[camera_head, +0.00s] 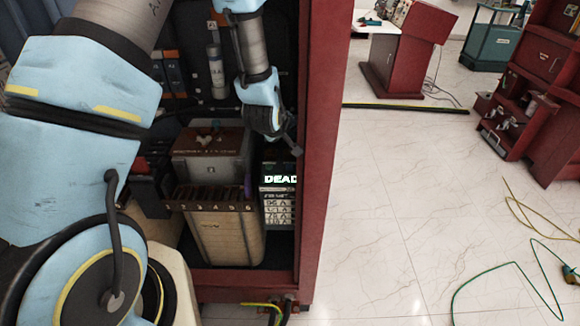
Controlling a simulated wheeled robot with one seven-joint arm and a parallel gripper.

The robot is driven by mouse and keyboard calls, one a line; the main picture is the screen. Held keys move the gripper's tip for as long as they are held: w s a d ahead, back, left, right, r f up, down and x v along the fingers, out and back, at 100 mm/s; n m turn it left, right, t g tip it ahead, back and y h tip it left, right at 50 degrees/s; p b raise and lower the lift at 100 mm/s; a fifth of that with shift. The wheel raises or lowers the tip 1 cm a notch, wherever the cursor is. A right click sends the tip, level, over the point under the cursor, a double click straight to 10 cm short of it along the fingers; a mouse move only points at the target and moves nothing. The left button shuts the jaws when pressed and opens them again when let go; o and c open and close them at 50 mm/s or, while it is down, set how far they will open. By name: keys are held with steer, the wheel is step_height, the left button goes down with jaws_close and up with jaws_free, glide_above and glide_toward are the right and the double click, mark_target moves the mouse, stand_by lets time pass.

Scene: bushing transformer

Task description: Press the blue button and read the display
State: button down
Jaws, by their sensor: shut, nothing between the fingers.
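A small display (281,180) with bright letters reading "DEAD" shows inside the red cabinet (325,130), at its right inner side. Its right end meets the cabinet's edge, so more text may be hidden. Smaller printed rows show below it on the same dark unit (277,210). I cannot make out a blue button; my gripper or the cabinet's edge may cover it. My gripper (296,151) is shut and empty. It points down and right, just above the display unit. I cannot tell whether its tip touches anything.
A metal box (208,165) and a numbered rack (212,205) on a beige container (225,240) stand left of the display. The cabinet's right wall is close to my gripper. Green (490,270) and yellow cables lie on the open tiled floor at right.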

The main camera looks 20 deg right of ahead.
steer(key=b, duration=0.6)
glide_above(289, 171)
step_height(289, 171, down, 8)
steer(key=shift+f, duration=0.2)
steer(key=shift+f, duration=0.1)
stand_by(1.5)
steer(key=shift+f, duration=0.25)
steer(key=shift+f+b, duration=0.5)
steer(key=shift+b, duration=0.2)
stand_by(0.5)
steer(key=shift+r, duration=0.1)
steer(key=shift+r+p, duration=0.5)
steer(key=shift+r, duration=0.3)
steer(key=shift+r, duration=0.15)
step_height(289, 171, up, 5)
steer(key=p, duration=0.3)
